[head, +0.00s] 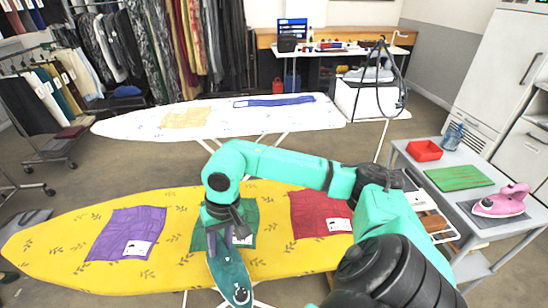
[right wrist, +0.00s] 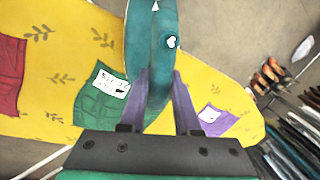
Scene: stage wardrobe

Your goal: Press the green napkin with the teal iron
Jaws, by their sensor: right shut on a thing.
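The teal iron (head: 232,278) is gripped in my right gripper (head: 231,236), over the near edge of the yellow ironing board. In the right wrist view the teal iron (right wrist: 150,45) stands between the two purple fingers of my right gripper (right wrist: 160,76). The green napkin (head: 247,214) lies on the yellow board, partly hidden by my right arm and gripper. It also shows in the right wrist view (right wrist: 97,103) with a white label, beside the iron. I cannot tell whether the iron touches the napkin or the board. My left gripper is not in view.
On the yellow board (head: 60,252), a purple napkin (head: 115,228) lies left and a red napkin (head: 312,208) right. A white ironing board (head: 215,115) stands behind. A grey table (head: 410,160) at right holds a pink iron (head: 500,202), a green mat (head: 458,177) and a red tray (head: 424,150).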

